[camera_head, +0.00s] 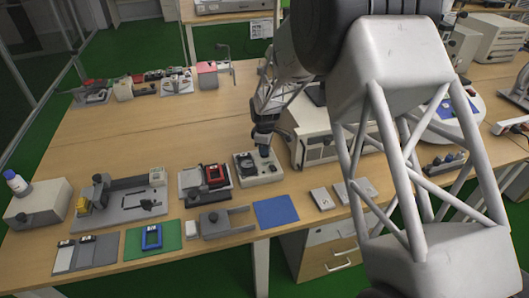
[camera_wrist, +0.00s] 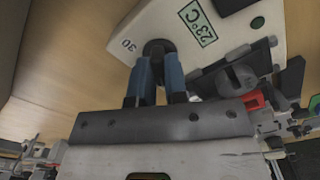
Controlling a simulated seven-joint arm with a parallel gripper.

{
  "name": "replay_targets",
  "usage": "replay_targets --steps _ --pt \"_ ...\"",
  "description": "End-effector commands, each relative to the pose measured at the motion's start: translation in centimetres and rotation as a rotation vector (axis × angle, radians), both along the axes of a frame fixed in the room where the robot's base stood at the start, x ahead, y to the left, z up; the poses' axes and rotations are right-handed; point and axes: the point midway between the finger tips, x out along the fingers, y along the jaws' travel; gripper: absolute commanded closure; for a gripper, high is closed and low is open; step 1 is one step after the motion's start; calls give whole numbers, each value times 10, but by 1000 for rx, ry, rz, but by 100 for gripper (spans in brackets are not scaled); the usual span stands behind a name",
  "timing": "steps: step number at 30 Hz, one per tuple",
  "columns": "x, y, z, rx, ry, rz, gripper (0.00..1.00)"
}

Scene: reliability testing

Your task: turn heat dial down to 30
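The heat dial (camera_wrist: 157,46) is a dark round knob on a pale device panel (camera_wrist: 225,50). The number 30 is printed to its left, and a green-framed label reads 23°C to its right. My gripper (camera_wrist: 158,57) has two blue fingers close together with their tips at the dial, one on each side. It appears shut on the dial's knob, though the contact is partly hidden. In the head view my gripper (camera_head: 264,150) points down over the small white device (camera_head: 260,178), covering part of its top.
A red and black device (camera_head: 206,180) stands left of the white device, and a large pale box (camera_head: 312,135) stands close on the right. A blue mat (camera_head: 276,211) lies in front.

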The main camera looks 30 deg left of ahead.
Motion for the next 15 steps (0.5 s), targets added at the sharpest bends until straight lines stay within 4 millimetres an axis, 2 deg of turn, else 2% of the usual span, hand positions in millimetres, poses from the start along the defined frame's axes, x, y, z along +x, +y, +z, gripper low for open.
replay_targets --steps 8,15 --pt "0 0 0 0 0 -19 100" --pt "0 0 0 0 0 -141 100"
